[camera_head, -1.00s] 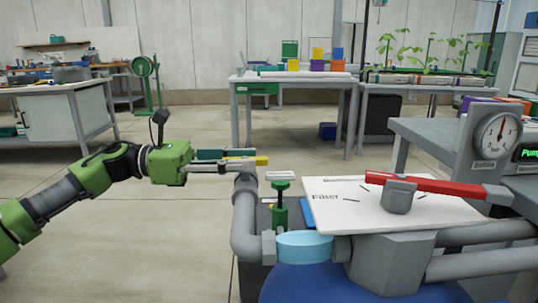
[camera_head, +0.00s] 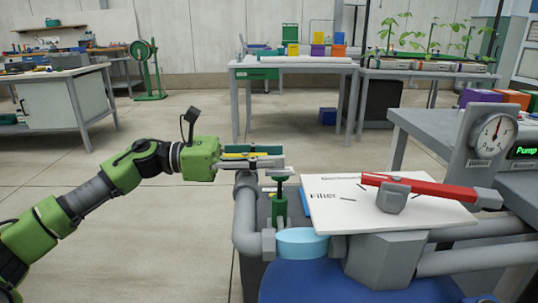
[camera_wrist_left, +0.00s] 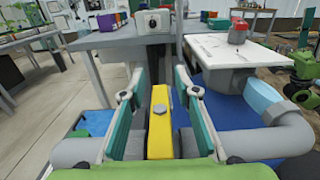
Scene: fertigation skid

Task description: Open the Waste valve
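A yellow lever (camera_wrist_left: 159,130) with a grey hub lies between the fingers of my left gripper (camera_wrist_left: 160,95) in the wrist view. In the head view only a strip of the yellow lever (camera_head: 236,156) shows between the fingers. My left gripper (camera_head: 268,156) is open around the lever, with a narrow gap on each side. It is above the bent grey pipe (camera_head: 246,215). A green valve body (camera_head: 279,203) with a small white plate on top stands just right of the pipe. No "Waste" label is readable. My right gripper is not in view.
A white board (camera_head: 335,215) marked "Filter" carries a long red lever (camera_head: 435,187) on the right. A pressure gauge (camera_head: 492,135) stands at right. The floor on the left is clear.

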